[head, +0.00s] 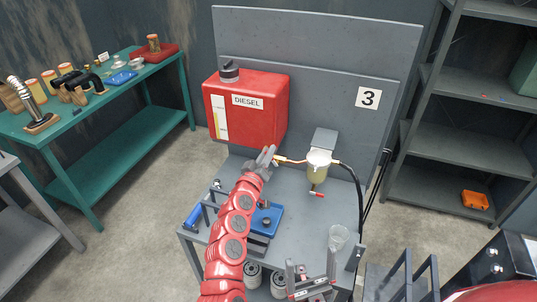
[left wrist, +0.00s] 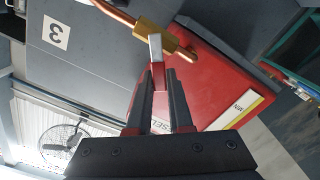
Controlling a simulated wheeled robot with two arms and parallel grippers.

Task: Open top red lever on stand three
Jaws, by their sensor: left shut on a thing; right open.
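Stand three (head: 340,50) bears a "3" sign and holds a red diesel tank (head: 262,120). A brass valve (left wrist: 150,28) on a copper pipe (head: 294,160) sits by the tank. Its lever (left wrist: 155,48), a silver arm with a red grip, runs down between the fingers of my left gripper (left wrist: 161,78), which is shut on the red part. In the head view my left gripper (head: 268,158) hides most of this lever. A second red lever (head: 317,194) is below the filter bowl (head: 317,172). My right gripper (head: 310,268) is open and empty at the stand's front edge.
A blue tray part (head: 268,218) and a clear cup (head: 338,236) are on the stand's top. A black hose (head: 358,185) hangs right of the filter. A green bench (head: 110,150) stands left, grey shelves (head: 450,140) right.

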